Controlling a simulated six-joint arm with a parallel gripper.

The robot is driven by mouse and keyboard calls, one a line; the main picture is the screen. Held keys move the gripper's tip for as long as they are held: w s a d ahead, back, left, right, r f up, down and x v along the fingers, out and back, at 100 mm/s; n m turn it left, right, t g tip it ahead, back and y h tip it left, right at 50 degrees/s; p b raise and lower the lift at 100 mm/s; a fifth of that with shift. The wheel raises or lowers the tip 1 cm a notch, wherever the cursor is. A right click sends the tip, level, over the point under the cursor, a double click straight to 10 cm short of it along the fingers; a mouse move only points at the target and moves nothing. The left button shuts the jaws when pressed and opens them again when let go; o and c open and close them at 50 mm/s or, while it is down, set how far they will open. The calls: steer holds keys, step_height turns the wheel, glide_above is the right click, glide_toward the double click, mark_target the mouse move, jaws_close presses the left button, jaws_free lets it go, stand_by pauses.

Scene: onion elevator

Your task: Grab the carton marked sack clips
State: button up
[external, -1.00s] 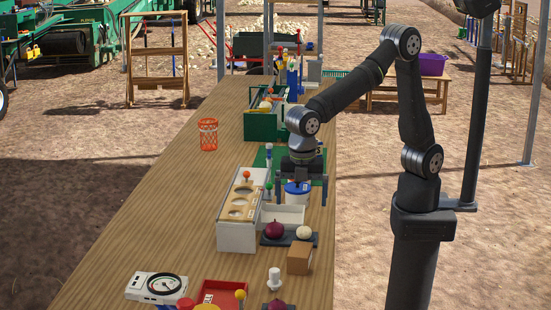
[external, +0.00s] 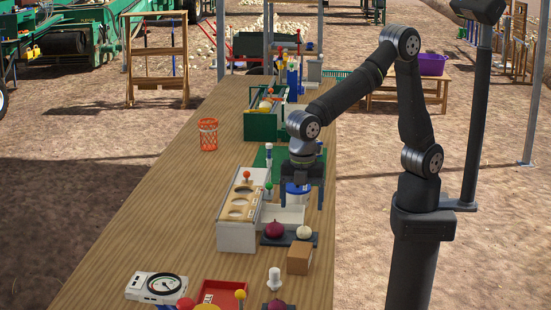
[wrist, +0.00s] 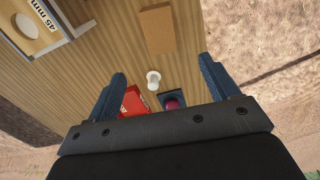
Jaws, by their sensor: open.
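A small plain brown carton (external: 300,259) stands on the wooden bench near its right edge. No lettering on it can be read. In the wrist view the brown carton (wrist: 157,30) lies at the top middle, beyond my fingertips.
A dark tray with a red onion (external: 275,229) and a pale onion (external: 304,232) lies between gripper and carton. A white grading box (external: 236,236) is to the left. A white knobbed piece (external: 274,279) and a red tray (external: 221,292) are nearer. The bench's left side is mostly clear.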

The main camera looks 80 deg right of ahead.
mark_target(300, 249)
steer(key=shift+m, duration=0.3)
step_height(300, 249, down, 18)
steer(key=c, duration=1.1)
